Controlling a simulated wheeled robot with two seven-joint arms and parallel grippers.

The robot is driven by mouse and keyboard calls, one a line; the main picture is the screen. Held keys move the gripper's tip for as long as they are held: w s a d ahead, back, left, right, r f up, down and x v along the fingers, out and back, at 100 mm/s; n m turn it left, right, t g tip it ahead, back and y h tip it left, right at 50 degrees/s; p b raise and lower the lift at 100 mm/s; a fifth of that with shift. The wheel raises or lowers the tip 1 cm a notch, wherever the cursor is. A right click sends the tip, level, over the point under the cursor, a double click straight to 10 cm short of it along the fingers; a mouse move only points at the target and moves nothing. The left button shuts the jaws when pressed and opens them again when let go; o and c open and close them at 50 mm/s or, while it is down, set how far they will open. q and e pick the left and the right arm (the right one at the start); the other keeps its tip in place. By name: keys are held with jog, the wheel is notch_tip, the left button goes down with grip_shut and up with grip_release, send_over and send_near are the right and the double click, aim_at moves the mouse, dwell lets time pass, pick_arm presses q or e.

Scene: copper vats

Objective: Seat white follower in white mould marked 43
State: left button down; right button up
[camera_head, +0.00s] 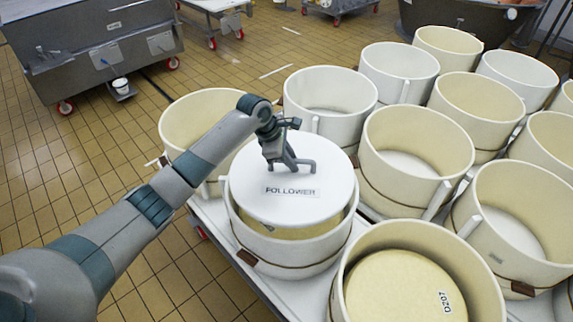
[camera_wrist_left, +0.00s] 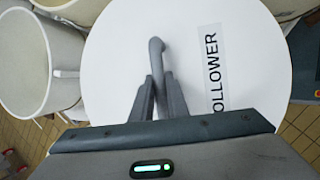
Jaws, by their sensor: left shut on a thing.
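The white follower (camera_head: 322,172) is a round disc with a grey handle and a label reading FOLLOWER. My left gripper (camera_head: 285,160) is shut on its handle, which also shows in the left wrist view (camera_wrist_left: 156,50). The disc is over the mouth of a white mould (camera_head: 292,262) with a brown band low on its wall. Part of the mould's yellowish inside shows below the disc's front and right edge. The disc hides the mould's back rim, and I cannot tell whether it touches the rim. No number 43 is readable. My right gripper is out of view.
Several white and cream moulds, such as one at the right (camera_head: 400,175), stand close around on a pale table (camera_head: 270,292). A grey wheeled vat (camera_head: 95,50) stands at the back left on tiled floor.

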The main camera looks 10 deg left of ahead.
pick_arm(q)
jog(key=shift+w+f+n+t+p, duration=0.25)
jog(key=shift+w+n+t+p, duration=0.05)
jog(key=shift+w+n, duration=0.55)
jog(key=shift+w+a+f+n+y, duration=0.15)
jog(key=shift+w+f+n+y, duration=0.1)
jog(key=shift+w+f+y, duration=0.05)
jog(key=shift+f, duration=0.1)
